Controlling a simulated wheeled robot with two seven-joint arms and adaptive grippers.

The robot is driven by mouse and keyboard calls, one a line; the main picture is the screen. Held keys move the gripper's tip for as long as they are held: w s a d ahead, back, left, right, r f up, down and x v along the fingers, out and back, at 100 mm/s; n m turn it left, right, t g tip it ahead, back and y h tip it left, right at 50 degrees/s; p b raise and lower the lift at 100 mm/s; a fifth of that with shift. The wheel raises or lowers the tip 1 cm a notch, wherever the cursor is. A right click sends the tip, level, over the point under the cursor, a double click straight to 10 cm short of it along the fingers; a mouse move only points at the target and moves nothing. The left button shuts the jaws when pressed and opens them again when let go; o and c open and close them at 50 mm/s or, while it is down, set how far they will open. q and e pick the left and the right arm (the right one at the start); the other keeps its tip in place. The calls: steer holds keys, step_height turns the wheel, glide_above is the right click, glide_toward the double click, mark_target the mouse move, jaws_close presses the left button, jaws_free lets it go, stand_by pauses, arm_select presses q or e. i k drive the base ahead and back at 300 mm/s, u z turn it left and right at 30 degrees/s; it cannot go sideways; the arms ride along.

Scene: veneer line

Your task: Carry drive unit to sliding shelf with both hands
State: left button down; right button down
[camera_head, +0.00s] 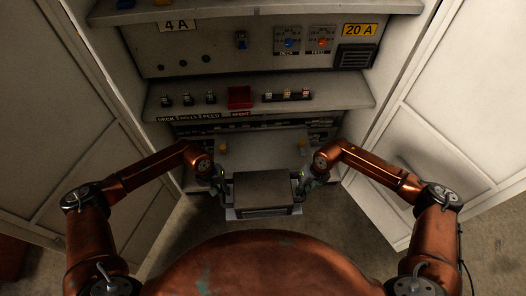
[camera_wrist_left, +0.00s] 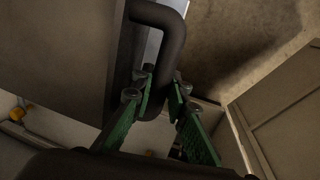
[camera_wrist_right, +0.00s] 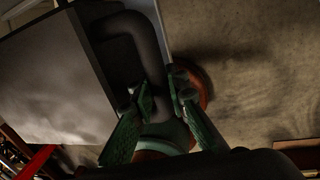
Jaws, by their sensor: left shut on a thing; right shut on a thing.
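The drive unit (camera_head: 262,188) is a dark grey box with a flat top, level in front of the cabinet. My left gripper (camera_head: 221,188) is shut on its left black handle (camera_wrist_left: 174,40). My right gripper (camera_head: 306,185) is shut on its right black handle (camera_wrist_right: 150,50).
Above is a ledge with switches, a red bin (camera_head: 239,97) and a row of breakers (camera_head: 287,95). Higher is a panel with a 20 A label (camera_head: 360,30). Open cabinet doors stand left (camera_head: 75,120) and right (camera_head: 440,120). Concrete floor shows between them.

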mark_target(263, 150)
steer(key=i, duration=1)
